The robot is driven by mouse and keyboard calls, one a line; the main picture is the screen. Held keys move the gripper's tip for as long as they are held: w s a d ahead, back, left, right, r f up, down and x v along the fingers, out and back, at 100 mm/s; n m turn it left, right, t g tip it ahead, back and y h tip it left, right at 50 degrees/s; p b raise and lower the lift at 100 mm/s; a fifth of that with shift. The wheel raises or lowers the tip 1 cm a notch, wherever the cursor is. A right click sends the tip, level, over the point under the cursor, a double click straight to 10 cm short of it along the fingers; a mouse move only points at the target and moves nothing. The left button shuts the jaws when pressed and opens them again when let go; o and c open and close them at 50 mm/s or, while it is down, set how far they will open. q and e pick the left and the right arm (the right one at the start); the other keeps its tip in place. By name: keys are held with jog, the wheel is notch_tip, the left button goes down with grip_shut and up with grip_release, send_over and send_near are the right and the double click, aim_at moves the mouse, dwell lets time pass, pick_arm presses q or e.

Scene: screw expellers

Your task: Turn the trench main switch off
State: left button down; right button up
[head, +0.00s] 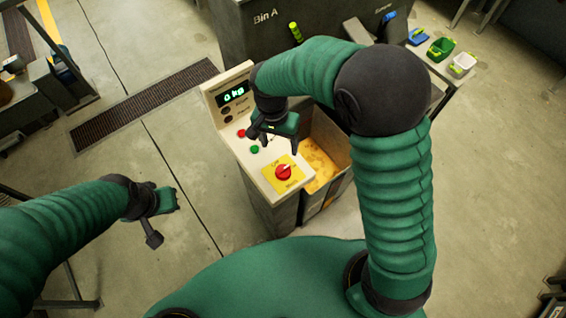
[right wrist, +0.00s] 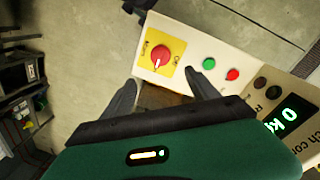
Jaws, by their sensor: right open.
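The main switch is a red rotary knob (head: 284,172) on a yellow plate (head: 271,180), at the near end of a cream control panel. In the right wrist view the red knob (right wrist: 160,56) shows above and between the fingers, with a pale pointer mark on it. My right gripper (head: 279,149) is open and empty, above the panel just behind the knob and not touching it. Its two fingers (right wrist: 159,88) show apart in the right wrist view. My left gripper (head: 163,218) is at the left, away from the panel; its jaw opening is unclear.
A green button (head: 254,149) and a red button (head: 241,133) sit beside the knob. A display (head: 233,94) reads 0 kg. A bin with yellowish material (head: 320,160) is right of the panel. Dark Bin A (head: 265,45) stands behind.

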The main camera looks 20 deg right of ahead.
aim_at(282, 168)
jog(key=f+p, duration=0.1)
jog(key=f, duration=0.3)
jog(key=f+p, duration=0.1)
jog(key=f, duration=0.4)
jog(key=f+p, duration=0.1)
jog(key=f, duration=0.3)
jog(key=shift+s+d+f, duration=0.2)
jog(key=shift+s+f, duration=0.15)
jog(key=shift+d+f, duration=0.2)
jog(key=shift+f, duration=0.3)
jog(key=shift+a, duration=0.15)
jog(key=c, duration=1.4)
